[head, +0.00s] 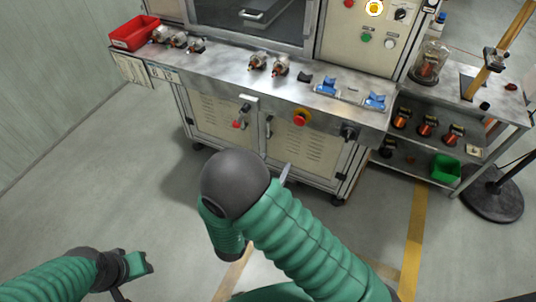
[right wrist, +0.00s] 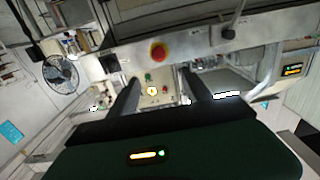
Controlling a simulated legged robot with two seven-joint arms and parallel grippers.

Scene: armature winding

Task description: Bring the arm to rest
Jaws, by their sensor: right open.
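My right arm comes in from the bottom right in the head view and bends at a dark rounded joint. That joint hides most of my right gripper; only a thin grey piece (head: 286,173) shows beside it, in front of the cabinet. In the right wrist view the two dark fingers of my right gripper (right wrist: 161,90) stand well apart with nothing between them. My left arm lies at the bottom left of the head view; I cannot make out its gripper fingers there.
A steel-topped machine bench (head: 225,60) stands ahead, with a red bin (head: 134,33), several motor parts, blue fixtures (head: 327,86) and a red stop button (head: 302,117). A side shelf (head: 470,148) holds several coils and a green bin (head: 445,168). The floor before the bench is clear.

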